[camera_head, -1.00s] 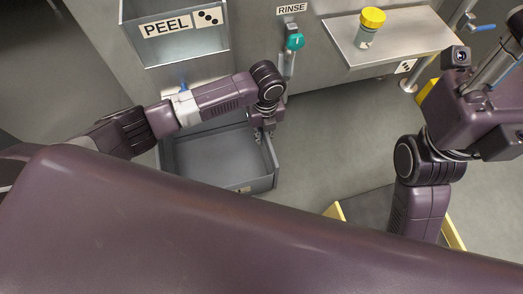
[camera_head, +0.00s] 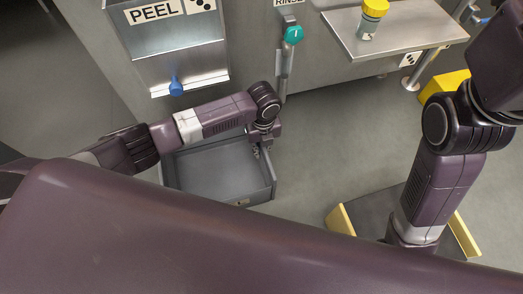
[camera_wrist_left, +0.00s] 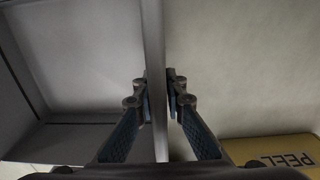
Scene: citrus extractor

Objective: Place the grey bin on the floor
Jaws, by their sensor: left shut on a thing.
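The grey bin (camera_head: 262,191) is an open, shallow box with a pale label on its front wall. It is low in the head view, below the steel chute marked PEEL, partly covered by my left arm and by my own body. My left gripper (camera_head: 260,143) is at the bin's right side. In the left wrist view, my left gripper (camera_wrist_left: 160,104) has one finger on each side of the thin bin wall (camera_wrist_left: 153,45), shut on it. I cannot tell whether the bin's bottom touches the floor. My right arm shows, but its gripper is hidden.
The PEEL chute (camera_head: 165,45) has a blue knob (camera_head: 176,86) under it. A steel shelf (camera_head: 400,35) holds a yellow-lidded jar (camera_head: 370,20). A yellow-edged grey platform (camera_head: 365,215) is at the lower right. A yellow PEEL-marked surface (camera_wrist_left: 270,150) shows in the wrist view. Floor between is clear.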

